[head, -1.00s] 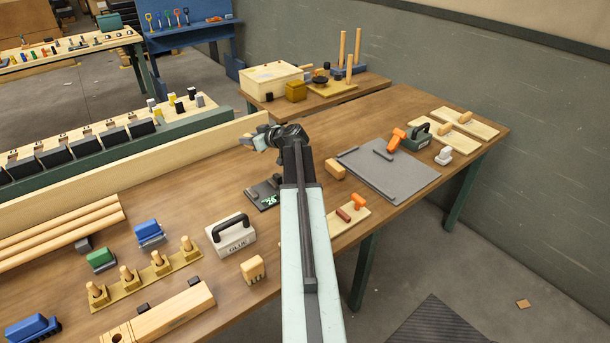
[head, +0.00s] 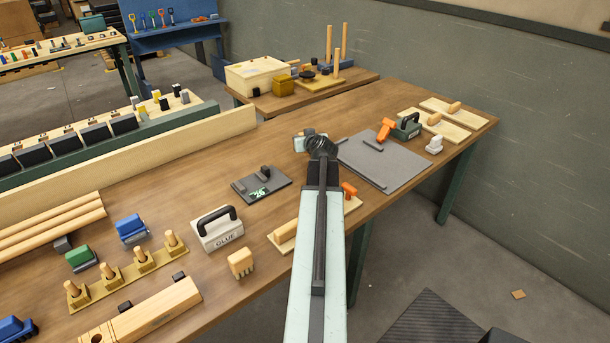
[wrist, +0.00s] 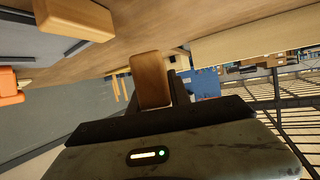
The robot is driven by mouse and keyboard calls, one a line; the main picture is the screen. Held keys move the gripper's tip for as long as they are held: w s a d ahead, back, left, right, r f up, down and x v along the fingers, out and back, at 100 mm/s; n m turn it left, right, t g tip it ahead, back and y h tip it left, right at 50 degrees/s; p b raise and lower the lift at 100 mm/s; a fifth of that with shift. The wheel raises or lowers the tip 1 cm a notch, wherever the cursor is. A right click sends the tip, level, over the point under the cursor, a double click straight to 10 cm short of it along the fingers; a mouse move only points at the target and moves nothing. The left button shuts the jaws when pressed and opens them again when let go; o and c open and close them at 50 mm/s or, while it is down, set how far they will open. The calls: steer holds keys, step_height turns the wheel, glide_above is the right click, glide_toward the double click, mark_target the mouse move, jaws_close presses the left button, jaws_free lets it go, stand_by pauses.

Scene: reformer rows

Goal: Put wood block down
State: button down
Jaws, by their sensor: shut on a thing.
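The wood block (wrist: 151,80) is a plain brown block with rounded edges. In the wrist view it stands out between the fingers of my gripper (wrist: 172,90), which is shut on it. In the head view my gripper (head: 304,142) is over the middle of the brown workbench (head: 160,195), to the left of the grey mat. The held block is too small and covered there to make out clearly. How high it is above the bench I cannot tell.
The grey mat (head: 385,166) bears an orange-handled tool (head: 386,129). Another wood block (wrist: 75,17) shows near the mat in the wrist view. A dark plate (head: 262,184) and a glue box (head: 217,232) stand left of my arm. Bench between plate and mat looks clear.

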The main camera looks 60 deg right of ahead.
mark_target(303, 167)
step_height(303, 167, down, 10)
steer(key=b, duration=1)
steer(key=shift+f, duration=0.2)
steer(key=shift+r, duration=0.2)
steer(key=shift+f, duration=0.15)
steer(key=c, duration=1.5)
jaws_free()
steer(key=o, duration=0.3)
